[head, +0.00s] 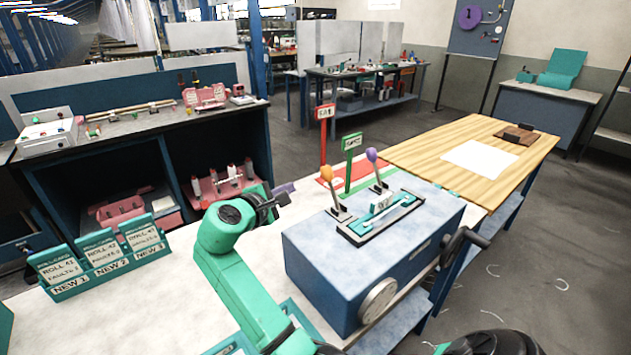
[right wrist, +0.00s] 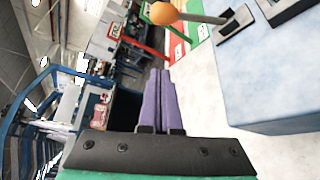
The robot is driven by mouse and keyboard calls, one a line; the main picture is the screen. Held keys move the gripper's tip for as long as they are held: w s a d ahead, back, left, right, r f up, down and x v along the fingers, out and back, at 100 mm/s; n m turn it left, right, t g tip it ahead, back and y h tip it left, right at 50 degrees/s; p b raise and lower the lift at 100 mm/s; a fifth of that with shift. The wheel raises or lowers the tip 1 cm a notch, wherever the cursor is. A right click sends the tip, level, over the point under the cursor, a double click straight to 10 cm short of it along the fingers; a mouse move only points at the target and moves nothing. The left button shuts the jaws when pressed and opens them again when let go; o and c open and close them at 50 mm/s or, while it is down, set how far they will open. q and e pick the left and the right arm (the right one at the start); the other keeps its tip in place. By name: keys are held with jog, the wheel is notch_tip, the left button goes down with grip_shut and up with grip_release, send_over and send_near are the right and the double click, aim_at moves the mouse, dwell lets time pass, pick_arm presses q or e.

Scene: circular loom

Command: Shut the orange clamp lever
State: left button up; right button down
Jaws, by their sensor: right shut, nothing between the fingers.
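The fingers (right wrist: 159,75) lie together in the right wrist view. My left gripper is not in view.
A purple-knobbed lever (head: 375,168) stands to the right of the orange one. Red (head: 323,130) and green (head: 350,155) sign posts rise behind the box. A crank handle (head: 465,242) juts out at the box's right. A green card rack (head: 105,265) stands at left.

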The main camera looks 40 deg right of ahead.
aim_at(331, 187)
jog(key=d+p, duration=0.7)
jog(key=d, duration=0.2)
jog(key=shift+w+f, duration=0.25)
jog(key=shift+w, duration=0.1)
jog(key=shift+d, duration=0.1)
